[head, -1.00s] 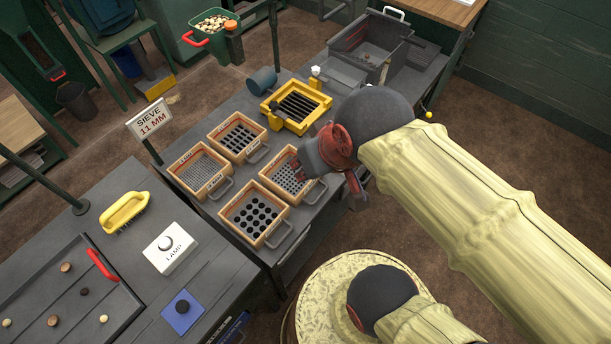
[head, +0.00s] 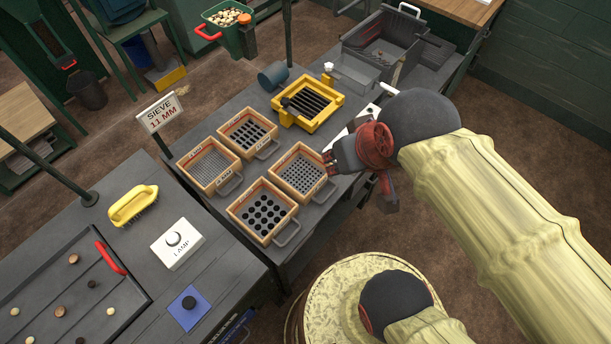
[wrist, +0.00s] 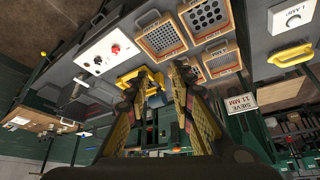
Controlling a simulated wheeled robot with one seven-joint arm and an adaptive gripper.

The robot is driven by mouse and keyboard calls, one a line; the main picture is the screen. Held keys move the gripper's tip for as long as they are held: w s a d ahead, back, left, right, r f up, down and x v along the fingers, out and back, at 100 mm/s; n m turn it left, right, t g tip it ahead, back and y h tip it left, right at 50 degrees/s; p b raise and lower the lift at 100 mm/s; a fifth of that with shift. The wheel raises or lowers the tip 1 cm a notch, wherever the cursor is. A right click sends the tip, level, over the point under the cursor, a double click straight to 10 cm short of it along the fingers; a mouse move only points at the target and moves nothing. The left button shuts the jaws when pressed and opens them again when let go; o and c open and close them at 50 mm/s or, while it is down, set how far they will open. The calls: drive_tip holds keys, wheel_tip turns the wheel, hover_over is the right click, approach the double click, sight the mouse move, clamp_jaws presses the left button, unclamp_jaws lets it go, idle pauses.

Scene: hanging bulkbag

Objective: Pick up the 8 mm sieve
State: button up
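Four wooden-framed sieves stand together on the grey bench: a fine-mesh one (head: 209,165), one with dark openings (head: 247,133), one with medium round holes (head: 298,173) and one with large round holes (head: 263,211). Their size labels are too small to read, so I cannot tell which is 8 mm. My gripper (head: 329,162) is beside the right edge of the medium-hole sieve; contact cannot be told. In the wrist view my gripper (wrist: 156,82) has its fingers apart with nothing held. The medium-hole sieve also shows there (wrist: 160,36).
A sign reading "SIEVE 11 MM" (head: 161,111) stands behind the sieves. A yellow slotted frame (head: 308,102) sits beyond them. A yellow brush (head: 134,206), a lamp box (head: 177,244) and a blue pad (head: 188,307) are at the left. A round-topped drum (head: 333,292) is in front.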

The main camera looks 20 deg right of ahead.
drive_tip(key=shift+a+f, duration=0.1)
drive_tip(key=shift+f, duration=0.05)
drive_tip(key=shift+c, duration=0.5)
drive_tip(key=f, duration=0.2)
drive_tip(key=w+a+f+g, duration=0.1)
drive_tip(key=f, duration=0.1)
drive_tip(key=f+g, duration=0.1)
drive_tip(key=f, duration=0.1)
drive_tip(key=shift+w+a+f+n+b, duration=0.15)
drive_tip(key=shift+f+n+b, duration=0.1)
drive_tip(key=shift+n+b, duration=0.05)
drive_tip(key=shift+c, duration=0.9)
drive_tip(key=n+g+b, duration=0.1)
drive_tip(key=n+g, duration=0.3)
drive_tip(key=n, duration=0.1)
approach(287, 184)
drive_tip(key=f, duration=0.3)
drive_tip(key=s+f, duration=0.1)
drive_tip(key=f, duration=0.1)
drive_tip(key=shift+f, duration=0.1)
drive_tip(key=shift+w, duration=0.4)
drive_tip(key=shift+s+f, duration=0.1)
wheel_tip(287, 184, down, 7)
drive_tip(key=shift+f+b, duration=0.2)
drive_tip(key=shift+b, duration=1.05)
